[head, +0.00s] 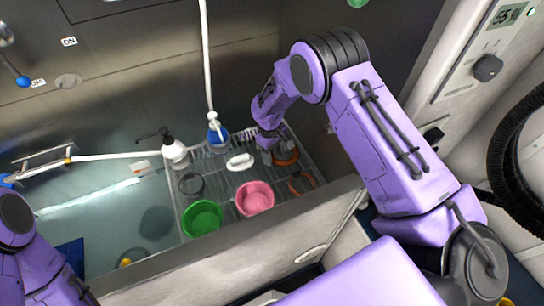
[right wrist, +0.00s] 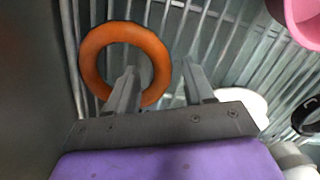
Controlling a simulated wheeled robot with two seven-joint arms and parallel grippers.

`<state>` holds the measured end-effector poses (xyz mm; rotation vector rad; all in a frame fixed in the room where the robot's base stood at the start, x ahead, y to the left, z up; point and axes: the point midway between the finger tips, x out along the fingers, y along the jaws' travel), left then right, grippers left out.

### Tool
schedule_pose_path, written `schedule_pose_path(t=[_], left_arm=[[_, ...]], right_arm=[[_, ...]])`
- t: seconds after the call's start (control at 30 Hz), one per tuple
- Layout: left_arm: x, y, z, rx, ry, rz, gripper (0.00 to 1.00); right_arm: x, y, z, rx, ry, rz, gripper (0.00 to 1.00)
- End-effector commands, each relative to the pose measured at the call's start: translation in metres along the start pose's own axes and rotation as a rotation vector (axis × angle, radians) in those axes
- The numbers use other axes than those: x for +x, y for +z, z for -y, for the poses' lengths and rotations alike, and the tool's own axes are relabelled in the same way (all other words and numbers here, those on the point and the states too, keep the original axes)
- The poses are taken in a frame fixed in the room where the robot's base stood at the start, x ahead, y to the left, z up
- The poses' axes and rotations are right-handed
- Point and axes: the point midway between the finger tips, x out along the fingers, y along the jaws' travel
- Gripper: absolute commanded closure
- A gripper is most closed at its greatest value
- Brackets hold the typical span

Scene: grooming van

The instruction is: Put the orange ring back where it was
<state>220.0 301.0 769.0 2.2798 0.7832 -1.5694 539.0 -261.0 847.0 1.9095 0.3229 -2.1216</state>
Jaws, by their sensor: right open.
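The orange ring (right wrist: 125,32) lies flat on the slatted metal rack in the right wrist view. In the head view the orange ring (head: 288,158) is partly hidden by my right gripper (head: 267,146). My right gripper, also in the right wrist view (right wrist: 159,72), is open with nothing between its fingers.
The rack (head: 222,178) also holds a pink bowl (head: 255,199), a green bowl (head: 202,218), a white object (head: 240,162), a dark round item (head: 191,184) and a brownish-orange curved item (head: 301,183). A pump bottle (head: 174,152) and a blue-ended hose (head: 217,139) stand close by.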

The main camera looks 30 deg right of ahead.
Motion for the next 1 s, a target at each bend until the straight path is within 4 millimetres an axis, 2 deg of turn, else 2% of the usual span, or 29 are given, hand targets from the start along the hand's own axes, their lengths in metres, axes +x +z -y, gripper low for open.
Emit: schedule_pose_path(t=[0.3,0.43,0.6,1.0], left_arm=[[0.017,0.007,-0.001,0.000,0.000,0.000,0.42],[0.019,0.008,-0.002,0.000,0.000,0.000,0.42],[0.019,0.008,-0.002,0.000,0.000,0.000,0.42],[0.019,0.008,-0.002,0.000,0.000,0.000,0.42]], right_arm=[[-0.078,0.000,0.000,0.000,0.001,-0.003,0.47],[-0.099,0.000,0.000,-0.001,0.000,-0.002,0.47],[-0.109,0.001,0.000,0.000,-0.001,0.001,0.47],[-0.109,0.000,0.000,-0.001,0.000,0.001,0.47]])
